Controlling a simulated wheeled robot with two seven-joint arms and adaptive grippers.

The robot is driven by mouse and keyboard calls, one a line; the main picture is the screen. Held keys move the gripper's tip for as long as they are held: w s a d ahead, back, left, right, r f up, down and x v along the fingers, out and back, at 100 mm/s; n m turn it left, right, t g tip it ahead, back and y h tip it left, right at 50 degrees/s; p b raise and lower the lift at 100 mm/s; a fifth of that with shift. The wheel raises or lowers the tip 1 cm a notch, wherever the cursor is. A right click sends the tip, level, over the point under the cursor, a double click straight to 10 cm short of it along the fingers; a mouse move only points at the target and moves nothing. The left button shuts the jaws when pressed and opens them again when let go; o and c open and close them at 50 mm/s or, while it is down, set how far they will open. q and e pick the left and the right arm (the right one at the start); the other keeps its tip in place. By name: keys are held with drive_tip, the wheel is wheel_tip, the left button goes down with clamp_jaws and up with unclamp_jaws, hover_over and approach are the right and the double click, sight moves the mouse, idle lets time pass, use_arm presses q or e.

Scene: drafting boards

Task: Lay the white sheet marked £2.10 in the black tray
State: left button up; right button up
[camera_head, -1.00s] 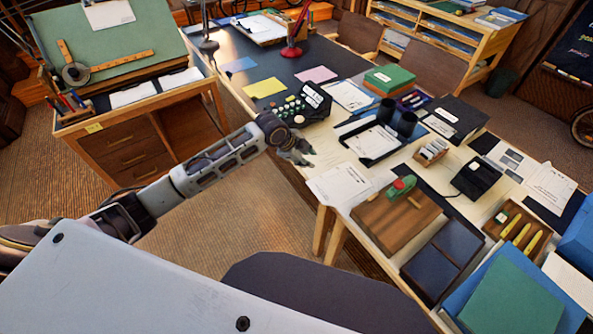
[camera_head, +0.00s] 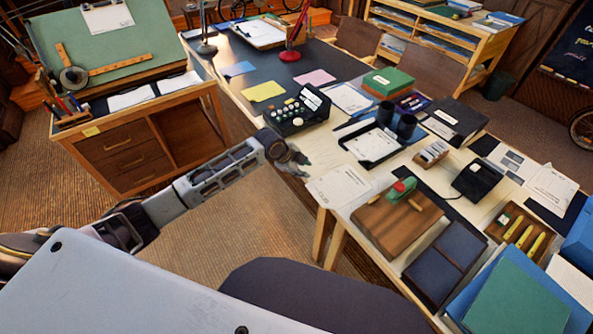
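A white sheet (camera_head: 338,187) lies flat on the desk near its front edge; its print is too small to read, so I cannot confirm £2.10. The black tray (camera_head: 371,165) lies behind and to the right of it, with a white paper (camera_head: 373,143) in it. Other white sheets lie farther off, and I cannot tell which is marked £2.10. My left gripper (camera_head: 299,163) is at the desk's front edge, just up and left of the near sheet, apart from the tray. It appears empty, but its finger opening is unclear. My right gripper is not in view.
Two dark cups (camera_head: 406,126) stand at the tray's back right. A button console (camera_head: 297,111) sits behind my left gripper. A drafting desk (camera_head: 132,148) stands at the left.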

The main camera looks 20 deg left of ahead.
use_arm(q)
drive_tip(key=shift+s+a+r, duration=0.2)
drive_tip(key=shift+s+a, duration=0.2)
drive_tip(key=shift+s, duration=0.15)
drive_tip(key=shift+s+a+r, duration=0.15)
drive_tip(key=shift+s+a, duration=0.2)
drive_tip(key=shift+s, duration=0.15)
idle(1.2)
